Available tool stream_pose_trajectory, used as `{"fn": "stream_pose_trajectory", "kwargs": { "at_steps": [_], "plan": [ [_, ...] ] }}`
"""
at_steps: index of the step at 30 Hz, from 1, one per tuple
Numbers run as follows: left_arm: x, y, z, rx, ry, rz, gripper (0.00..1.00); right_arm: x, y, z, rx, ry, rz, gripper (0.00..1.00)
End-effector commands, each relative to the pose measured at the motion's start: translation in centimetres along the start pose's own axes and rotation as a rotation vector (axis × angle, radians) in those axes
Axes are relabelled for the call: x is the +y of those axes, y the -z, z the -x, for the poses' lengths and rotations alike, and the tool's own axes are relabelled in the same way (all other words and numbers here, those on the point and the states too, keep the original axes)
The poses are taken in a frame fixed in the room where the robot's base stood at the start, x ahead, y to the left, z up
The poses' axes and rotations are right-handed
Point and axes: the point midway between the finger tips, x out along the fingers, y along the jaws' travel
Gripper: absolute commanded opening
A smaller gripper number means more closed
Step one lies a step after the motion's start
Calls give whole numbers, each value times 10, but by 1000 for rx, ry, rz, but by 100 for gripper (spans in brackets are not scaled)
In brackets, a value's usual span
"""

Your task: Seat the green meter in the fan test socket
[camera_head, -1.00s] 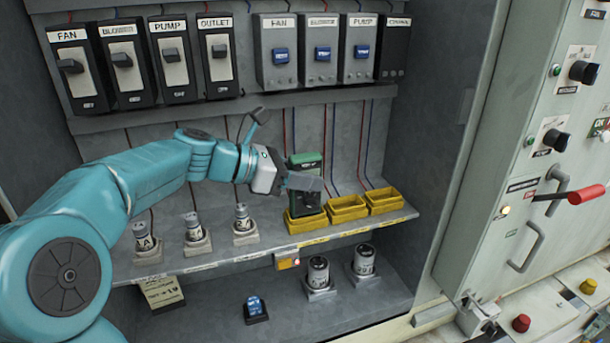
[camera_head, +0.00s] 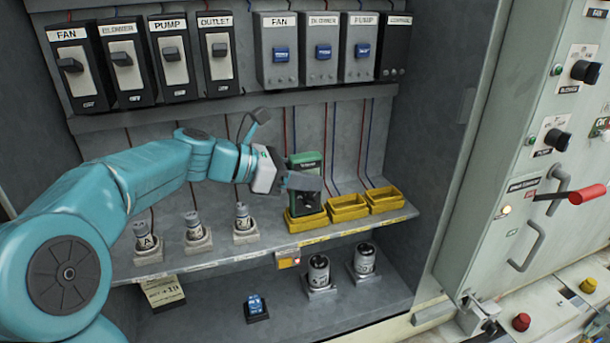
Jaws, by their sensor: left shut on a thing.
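The green meter (camera_head: 305,161) stands upright at the leftmost yellow socket (camera_head: 307,223) on the shelf. Its lower end is at or in that socket; I cannot tell if it is fully down. My left gripper (camera_head: 302,183) comes in from the left and is shut on the meter, its fingers covering part of the meter's front. The leftmost yellow socket lies below the FAN box (camera_head: 276,50) of the right-hand group. Two more yellow sockets, a middle one (camera_head: 348,207) and a right one (camera_head: 384,200), are empty. My right gripper is not in view.
Small capped cylinders (camera_head: 193,227) stand on the shelf's left part. Two larger cylinders (camera_head: 319,272) and a blue-topped block (camera_head: 255,307) sit on the lower level. Switch boxes (camera_head: 176,62) line the top. A panel with a red-handled lever (camera_head: 586,194) stands at right.

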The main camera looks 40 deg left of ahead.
Motion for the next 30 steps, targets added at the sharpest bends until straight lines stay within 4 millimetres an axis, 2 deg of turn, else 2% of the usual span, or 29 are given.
{"fn": "stream_pose_trajectory", "kwargs": {
  "at_steps": [11,12,14,24,26,30],
  "plan": [
    [0,4,-2,-1,0,0,0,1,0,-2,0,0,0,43],
    [0,4,-2,-1,0,0,47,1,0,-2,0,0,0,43],
    [0,4,-2,0,0,0,64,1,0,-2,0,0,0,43],
    [1,5,2,1,-2,1,64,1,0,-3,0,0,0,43],
    [1,5,8,1,-4,0,64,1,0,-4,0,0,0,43],
    [2,6,36,1,-9,-1,64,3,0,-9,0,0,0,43]
  ]
}}
